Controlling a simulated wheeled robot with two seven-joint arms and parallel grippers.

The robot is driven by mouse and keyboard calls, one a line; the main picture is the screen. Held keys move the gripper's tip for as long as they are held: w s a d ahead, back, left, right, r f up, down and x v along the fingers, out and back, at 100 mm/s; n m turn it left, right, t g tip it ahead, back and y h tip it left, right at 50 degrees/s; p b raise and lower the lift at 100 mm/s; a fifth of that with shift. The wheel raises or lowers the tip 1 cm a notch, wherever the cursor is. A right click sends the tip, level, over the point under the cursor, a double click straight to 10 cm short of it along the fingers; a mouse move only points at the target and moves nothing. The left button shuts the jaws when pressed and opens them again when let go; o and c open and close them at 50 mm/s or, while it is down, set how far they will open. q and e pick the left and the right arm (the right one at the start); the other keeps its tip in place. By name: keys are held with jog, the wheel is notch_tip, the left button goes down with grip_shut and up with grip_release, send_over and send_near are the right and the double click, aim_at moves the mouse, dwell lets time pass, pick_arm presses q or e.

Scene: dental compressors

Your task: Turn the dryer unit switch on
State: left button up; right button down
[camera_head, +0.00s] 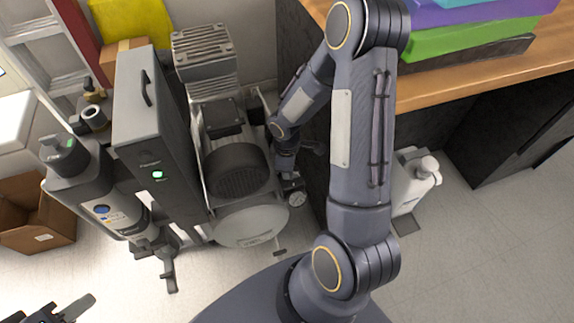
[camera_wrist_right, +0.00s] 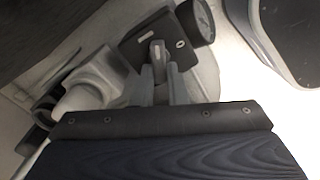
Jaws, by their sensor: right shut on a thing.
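The dryer unit is probably the tall grey box (camera_head: 150,110) with a top handle, left of centre in the head view. A small green light (camera_head: 157,174) glows on its front panel. My right gripper (camera_head: 290,178) is reached down beside the compressor (camera_head: 236,170), to the right of the box. In the right wrist view its fingers (camera_wrist_right: 161,75) are shut on a small grey lever (camera_wrist_right: 158,50) standing on a dark plate (camera_wrist_right: 180,45). My left gripper (camera_head: 60,310) is at the bottom left, cut off by the frame edge, away from the equipment.
A round gauge (camera_head: 297,198) sits close to my right gripper. A grey cylinder (camera_head: 85,180) stands left of the box, and a cardboard box (camera_head: 38,225) is at the far left. A wooden counter (camera_head: 465,85) is at the upper right. Floor is clear at lower right.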

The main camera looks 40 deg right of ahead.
jog(key=n+p, duration=0.1)
jog(key=n, duration=0.1)
jog(key=n+p, duration=0.1)
jog(key=n, duration=0.2)
jog(key=shift+s+a, duration=0.1)
jog(key=shift+s, duration=0.1)
jog(key=shift+n, duration=0.3)
jog(key=c, duration=1.4)
grip_release()
jog(key=shift+c, duration=0.2)
notch_tip(320, 180, up, 8)
jog(key=p, duration=0.3)
jog(key=shift+f, duration=0.1)
